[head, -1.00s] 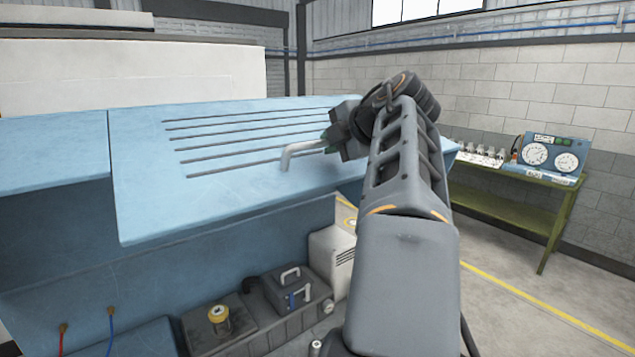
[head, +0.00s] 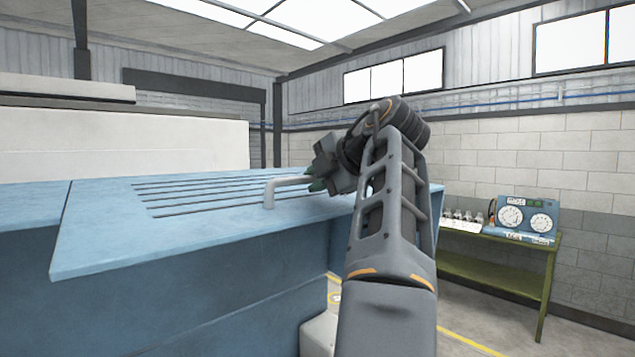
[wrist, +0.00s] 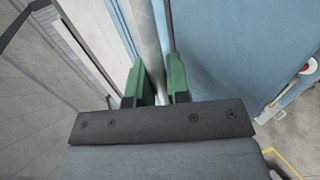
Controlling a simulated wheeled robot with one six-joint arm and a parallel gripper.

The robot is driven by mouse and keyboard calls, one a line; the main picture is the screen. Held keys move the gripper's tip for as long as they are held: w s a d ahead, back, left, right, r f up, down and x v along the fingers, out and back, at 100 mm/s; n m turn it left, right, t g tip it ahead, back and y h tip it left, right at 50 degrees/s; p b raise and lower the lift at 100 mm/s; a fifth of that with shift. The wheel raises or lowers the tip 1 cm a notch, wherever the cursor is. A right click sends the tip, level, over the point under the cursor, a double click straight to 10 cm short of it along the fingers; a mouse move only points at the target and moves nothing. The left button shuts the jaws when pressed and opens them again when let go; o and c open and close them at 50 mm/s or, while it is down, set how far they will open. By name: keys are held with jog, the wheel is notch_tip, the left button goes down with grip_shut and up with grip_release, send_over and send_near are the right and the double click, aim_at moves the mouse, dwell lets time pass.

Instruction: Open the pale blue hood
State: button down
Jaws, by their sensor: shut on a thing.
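The pale blue hood (head: 105,235) is a wide slotted panel at the left and centre of the head view. Its front edge stands out over the darker blue body below. A pale grey bent bar handle (head: 268,196) is on the hood near its right part. My gripper (head: 313,184) is shut on this handle at the hood's right side. In the wrist view the green fingers (wrist: 158,85) sit on either side of the handle bar (wrist: 145,40), with the blue hood (wrist: 235,50) to the right. The handle's far end is hidden by the gripper.
A green bench (head: 500,284) with a blue gauge box (head: 527,220) and several small bottles stands at the right by the wall. A white box (head: 318,335) is low beneath the hood's side. The floor between the arm and bench looks clear.

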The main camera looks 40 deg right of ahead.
jog(key=shift+f, duration=0.1)
jog(key=c, duration=1.1)
grip_release()
jog(key=shift+w, duration=0.15)
jog(key=v, duration=1.2)
